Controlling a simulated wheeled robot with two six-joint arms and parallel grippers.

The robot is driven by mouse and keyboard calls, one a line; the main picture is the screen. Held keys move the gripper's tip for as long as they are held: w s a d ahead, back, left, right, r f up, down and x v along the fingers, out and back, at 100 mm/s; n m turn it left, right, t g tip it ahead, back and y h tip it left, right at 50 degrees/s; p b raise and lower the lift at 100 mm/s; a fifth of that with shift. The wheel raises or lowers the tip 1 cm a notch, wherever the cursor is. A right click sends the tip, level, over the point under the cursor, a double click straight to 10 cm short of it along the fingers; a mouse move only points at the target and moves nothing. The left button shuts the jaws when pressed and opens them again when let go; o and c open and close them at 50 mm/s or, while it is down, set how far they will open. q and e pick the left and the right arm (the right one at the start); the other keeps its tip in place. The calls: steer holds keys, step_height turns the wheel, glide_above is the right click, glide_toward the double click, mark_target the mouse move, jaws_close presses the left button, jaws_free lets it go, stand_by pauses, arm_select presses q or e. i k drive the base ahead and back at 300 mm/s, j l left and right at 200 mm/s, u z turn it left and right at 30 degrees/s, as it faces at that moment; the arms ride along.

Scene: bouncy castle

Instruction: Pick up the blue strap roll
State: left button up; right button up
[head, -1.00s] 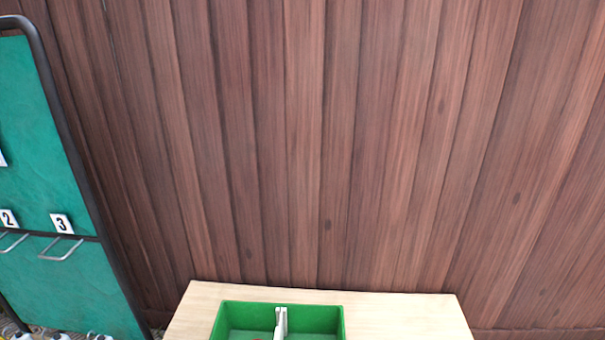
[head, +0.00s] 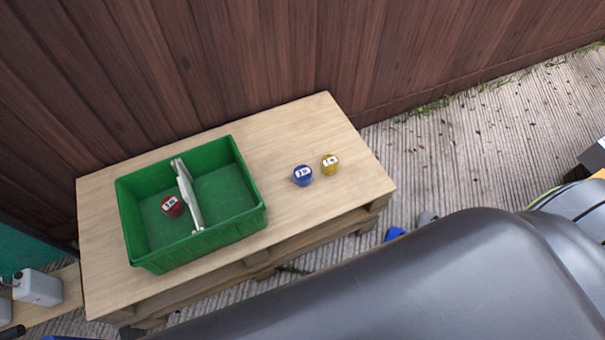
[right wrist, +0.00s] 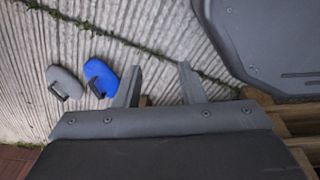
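The blue strap roll (head: 302,176) stands on the light wooden table top (head: 300,125), right of the green crate, with a white label on top. A yellow roll (head: 330,165) stands close beside it on the right. A red roll (head: 172,207) lies in the left compartment of the green crate (head: 200,246). My right gripper (right wrist: 160,84) shows in the right wrist view with its fingers apart and nothing between them. It is over the ground, and the blue strap roll is not in that view. My left gripper is in neither current view.
A white divider (head: 187,196) splits the crate. A wooden fence (head: 230,50) stands behind the table. A blue pad (right wrist: 105,80) and a grey pad (right wrist: 64,82) with handles lie on the ground. A white canister (head: 38,288) stands at lower left. The table's right end is otherwise clear.

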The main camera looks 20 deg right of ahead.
mark_target(302, 174)
steer(key=i+l+u, duration=0.1)
steer(key=l+u, duration=0.25)
steer(key=i+l+u, duration=0.1)
steer(key=l+u, duration=0.65)
steer(key=z, duration=1.25)
steer(key=k+z, duration=0.15)
steer(key=i+j, duration=0.05)
